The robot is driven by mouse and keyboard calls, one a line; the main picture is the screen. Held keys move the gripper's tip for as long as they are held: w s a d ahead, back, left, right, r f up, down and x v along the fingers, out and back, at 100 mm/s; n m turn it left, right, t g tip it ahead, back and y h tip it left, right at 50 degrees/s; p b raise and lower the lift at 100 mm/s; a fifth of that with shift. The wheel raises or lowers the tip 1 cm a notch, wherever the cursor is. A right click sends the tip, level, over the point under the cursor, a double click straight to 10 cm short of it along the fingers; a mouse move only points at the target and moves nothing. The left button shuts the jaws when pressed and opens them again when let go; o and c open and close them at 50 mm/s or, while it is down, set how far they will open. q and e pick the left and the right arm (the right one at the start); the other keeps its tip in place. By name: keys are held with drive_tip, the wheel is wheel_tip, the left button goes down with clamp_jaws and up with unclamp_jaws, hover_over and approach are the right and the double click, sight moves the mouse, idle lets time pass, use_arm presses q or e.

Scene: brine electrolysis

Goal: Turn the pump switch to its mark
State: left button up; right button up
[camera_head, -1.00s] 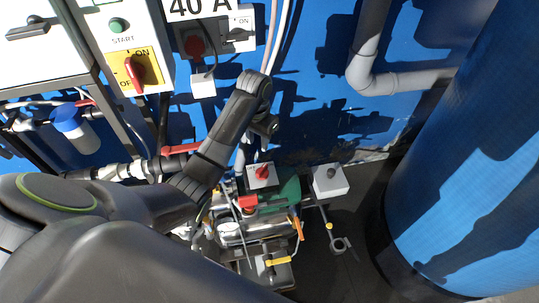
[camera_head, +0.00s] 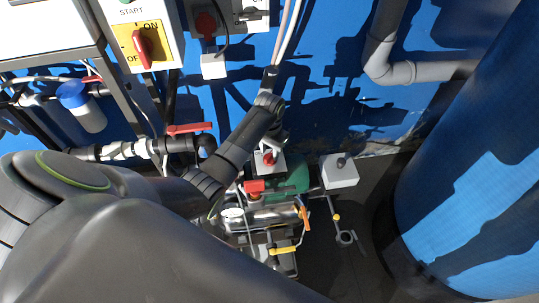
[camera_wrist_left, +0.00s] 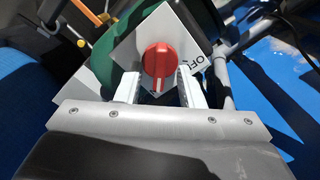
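The pump switch is a red rotary knob (camera_head: 269,158) on a small white box beside the green pump (camera_head: 291,180). In the left wrist view the red knob (camera_wrist_left: 159,60) is seen close up, with a white pointer line towards the gripper and part of an "OFF" label to its right. My left gripper (camera_wrist_left: 158,78) is open, its two pale fingers on either side of the knob's near part. I cannot tell whether they touch it. In the head view my left gripper (camera_head: 274,139) is right above the switch and partly covers its box. My right gripper is not in view.
A yellow panel with a red switch (camera_head: 140,46) is on the wall at upper left. A red-handled valve (camera_head: 190,128) sits on the pipe left of my forearm. A white box with a grey knob (camera_head: 340,172) stands right of the pump, and a large blue tank (camera_head: 470,150) fills the right.

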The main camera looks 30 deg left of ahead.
sight(270, 157)
use_arm(q)
drive_tip(key=shift+f, duration=1.45)
drive_tip(key=shift+c, duration=0.2)
clamp_jaws()
